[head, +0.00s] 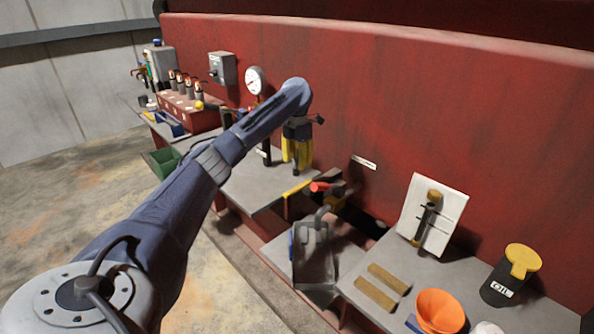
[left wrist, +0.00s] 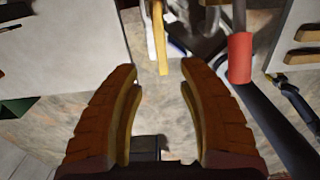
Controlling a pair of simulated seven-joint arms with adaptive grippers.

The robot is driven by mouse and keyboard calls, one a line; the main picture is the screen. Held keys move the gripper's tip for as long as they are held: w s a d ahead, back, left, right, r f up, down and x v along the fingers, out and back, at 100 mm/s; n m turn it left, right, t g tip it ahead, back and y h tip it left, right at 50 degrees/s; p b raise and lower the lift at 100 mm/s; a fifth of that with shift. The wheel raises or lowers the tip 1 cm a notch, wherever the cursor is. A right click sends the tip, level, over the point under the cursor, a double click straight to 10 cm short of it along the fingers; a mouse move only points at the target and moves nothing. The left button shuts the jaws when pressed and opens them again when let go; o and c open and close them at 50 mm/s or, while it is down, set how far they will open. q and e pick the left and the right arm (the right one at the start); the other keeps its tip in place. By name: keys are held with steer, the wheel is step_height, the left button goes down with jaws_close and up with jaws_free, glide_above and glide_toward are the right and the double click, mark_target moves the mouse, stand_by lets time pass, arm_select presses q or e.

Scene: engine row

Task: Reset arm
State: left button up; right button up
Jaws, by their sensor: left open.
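My left arm reaches in from the lower left of the head view and bends downward over the grey bench. My left gripper (head: 297,168) has yellow finger pads and points down in front of the red wall. In the left wrist view my left gripper (left wrist: 158,70) is open, with nothing between its fingers. Below the fingers show a bench edge, a yellow strip (left wrist: 159,38) and bare floor. My right gripper is not in view.
A red-handled lever (head: 320,187) and a grey vice-like fixture (head: 312,245) stand right of the gripper. A white tool board (head: 432,215), oil can (head: 511,276) and orange funnel (head: 440,311) are farther right. A pressure gauge (head: 255,80) stands behind the arm.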

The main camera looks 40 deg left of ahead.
arm_select(q)
steer(key=shift+r, duration=0.5)
steer(key=shift+a, duration=0.1)
